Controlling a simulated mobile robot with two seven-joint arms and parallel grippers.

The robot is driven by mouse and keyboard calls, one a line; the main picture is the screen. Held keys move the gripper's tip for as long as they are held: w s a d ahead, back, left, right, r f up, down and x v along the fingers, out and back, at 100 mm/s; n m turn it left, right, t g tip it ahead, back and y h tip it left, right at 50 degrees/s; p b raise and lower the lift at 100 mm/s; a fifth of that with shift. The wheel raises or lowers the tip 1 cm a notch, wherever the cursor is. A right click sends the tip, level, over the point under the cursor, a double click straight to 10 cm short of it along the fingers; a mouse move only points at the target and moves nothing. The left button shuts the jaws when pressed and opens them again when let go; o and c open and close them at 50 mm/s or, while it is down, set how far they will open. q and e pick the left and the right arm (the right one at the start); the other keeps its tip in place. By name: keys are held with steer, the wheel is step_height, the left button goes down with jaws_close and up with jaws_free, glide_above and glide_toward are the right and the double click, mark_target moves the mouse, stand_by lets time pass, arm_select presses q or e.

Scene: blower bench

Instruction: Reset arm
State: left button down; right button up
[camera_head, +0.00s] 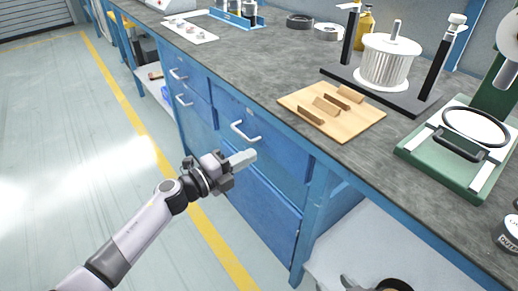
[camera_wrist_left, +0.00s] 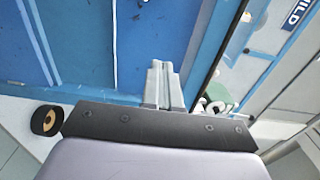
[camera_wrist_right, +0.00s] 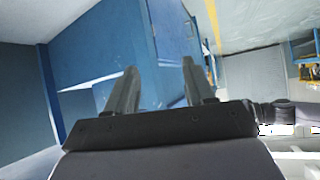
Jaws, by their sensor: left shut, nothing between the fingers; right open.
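My left gripper (camera_head: 243,158) is in front of the blue drawers of the bench, below the bench top and near a drawer handle (camera_head: 246,132). Its fingers are closed together with nothing between them, as the left wrist view (camera_wrist_left: 163,85) also shows. Whether it touches the drawer front cannot be told. My right gripper shows in the right wrist view (camera_wrist_right: 160,82), its fingers spread apart and empty, with blue bench panels behind. I cannot make it out clearly in the head view.
On the grey bench top (camera_head: 270,70) are a wooden board (camera_head: 350,128) with several brown pieces, a white ribbed cylinder (camera_head: 388,62) between black posts, and a green fixture (camera_head: 440,165). A black ring (camera_wrist_left: 46,119) lies low by the bench. Floor on the left (camera_head: 70,130) is clear.

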arm_select(q)
steer(key=s+a+f+n+y, duration=0.65)
steer(key=s+a+n, duration=0.25)
steer(key=s+n, duration=0.4)
steer(key=s+a+f+n+y, duration=0.65)
steer(key=s+a+n, duration=0.35)
steer(key=s+n, duration=0.25)
step_height(320, 180, up, 14)
steer(key=s+a+n+p, duration=0.1)
steer(key=s+p, duration=0.1)
steer(key=p, duration=1.6)
arm_select(e)
step_height(320, 180, up, 15)
steer(key=d, duration=0.2)
steer(key=shift+s+r+h, duration=0.2)
steer(key=shift+s+h, duration=0.1)
steer(key=shift+s, duration=0.1)
arm_select(q)
steer(key=shift+a+r, duration=0.1)
